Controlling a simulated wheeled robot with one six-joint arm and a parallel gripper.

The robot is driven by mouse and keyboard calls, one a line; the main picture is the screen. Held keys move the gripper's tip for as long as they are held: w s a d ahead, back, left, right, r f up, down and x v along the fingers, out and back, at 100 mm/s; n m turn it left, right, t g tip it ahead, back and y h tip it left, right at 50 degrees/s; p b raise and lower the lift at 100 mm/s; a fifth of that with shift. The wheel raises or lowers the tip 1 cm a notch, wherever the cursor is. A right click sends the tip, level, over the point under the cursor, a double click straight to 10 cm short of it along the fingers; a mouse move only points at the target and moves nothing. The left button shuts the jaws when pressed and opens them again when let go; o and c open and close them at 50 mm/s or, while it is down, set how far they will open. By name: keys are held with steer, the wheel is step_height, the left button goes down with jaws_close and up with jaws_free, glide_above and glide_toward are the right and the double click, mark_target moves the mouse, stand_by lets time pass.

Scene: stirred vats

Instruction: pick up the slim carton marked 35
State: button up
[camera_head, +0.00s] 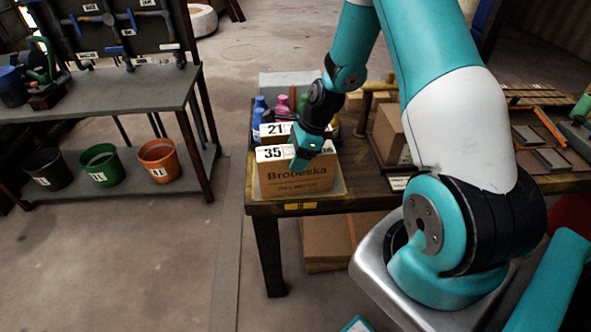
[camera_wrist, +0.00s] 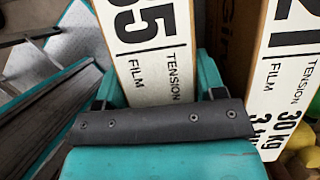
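The slim carton marked 35 (camera_head: 297,179) is brown with a white label strip along its top edge and stands at the near left corner of the table. In the wrist view its white top label (camera_wrist: 150,50) lies between my two teal fingers. My gripper (camera_head: 305,150) is at the top of this carton, toward its right part. In the wrist view my gripper (camera_wrist: 160,88) has one finger close along each side of the carton. Whether both fingers press on it is not clear. A similar carton marked 21 (camera_head: 281,129) stands just behind; its label (camera_wrist: 283,75) is right of my fingers.
Blue and pink bottles (camera_head: 282,105) stand behind the cartons. A brown box (camera_head: 389,133) is to the right on the table (camera_head: 350,199). A shelf (camera_head: 110,98) with pots below stands at the left, across open floor.

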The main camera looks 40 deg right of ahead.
jaws_close()
steer(key=shift+r, duration=0.15)
